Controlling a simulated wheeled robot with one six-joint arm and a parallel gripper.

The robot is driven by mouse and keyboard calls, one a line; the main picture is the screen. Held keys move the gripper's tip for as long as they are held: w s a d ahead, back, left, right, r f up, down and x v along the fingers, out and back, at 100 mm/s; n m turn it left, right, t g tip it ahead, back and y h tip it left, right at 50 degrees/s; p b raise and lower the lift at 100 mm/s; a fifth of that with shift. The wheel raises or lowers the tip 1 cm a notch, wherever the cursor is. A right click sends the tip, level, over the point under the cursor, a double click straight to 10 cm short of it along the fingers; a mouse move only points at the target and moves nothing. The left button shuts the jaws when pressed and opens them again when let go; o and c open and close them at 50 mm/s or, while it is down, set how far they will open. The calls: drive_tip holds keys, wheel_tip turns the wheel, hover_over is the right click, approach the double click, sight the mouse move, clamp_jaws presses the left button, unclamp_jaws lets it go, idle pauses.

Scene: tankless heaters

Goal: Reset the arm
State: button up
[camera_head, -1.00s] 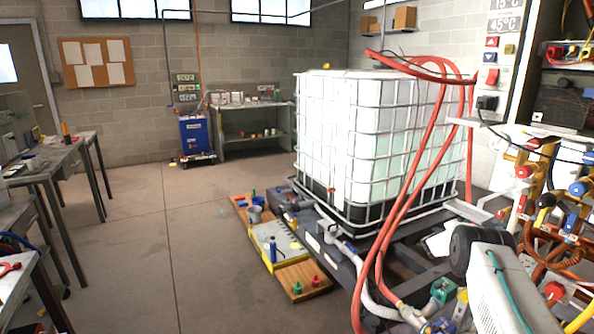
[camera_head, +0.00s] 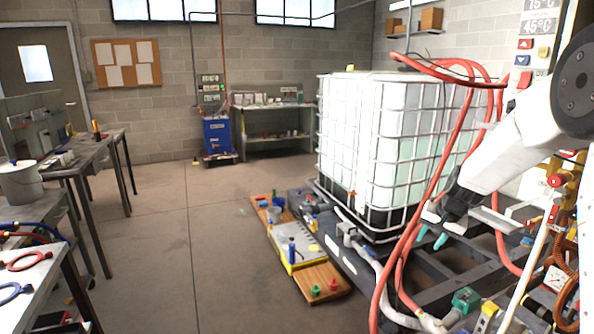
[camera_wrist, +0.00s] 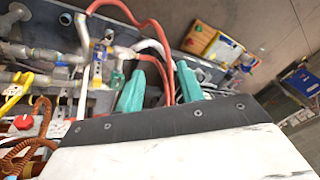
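My gripper (camera_head: 431,237) is at the right in the head view, at the end of my white arm, which reaches in from the right edge. Its two teal fingertips point down and to the left, in front of the white caged tank and close to the red hoses (camera_head: 428,190). In the wrist view my gripper (camera_wrist: 160,90) shows its two teal fingers spread apart with a gap between them. Nothing is held between them. Red hoses pass behind the fingers; I cannot tell whether they touch.
The white caged tank (camera_head: 360,130) stands on a dark metal frame. Pipes and valves (camera_head: 560,230) crowd the right side. A wooden and yellow board (camera_head: 320,280) lies on the floor. Workbenches (camera_head: 105,150) line the left. The floor between (camera_head: 170,240) is clear.

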drive_tip(key=s+a+r+n, duration=0.2)
drive_tip(key=s+r, duration=0.3)
drive_tip(key=s, duration=0.9)
drive_tip(key=s+a+r+n+g, duration=0.1)
drive_tip(key=s+a+r, duration=0.4)
drive_tip(key=s, duration=1)
drive_tip(key=s+a+r+n+g+h, duration=0.1)
drive_tip(key=s+a+r, duration=0.3)
drive_tip(key=s, duration=1.1)
drive_tip(key=shift+a+r+n, duration=0.2)
drive_tip(key=shift+r+n, duration=0.4)
drive_tip(key=shift+n, duration=0.3)
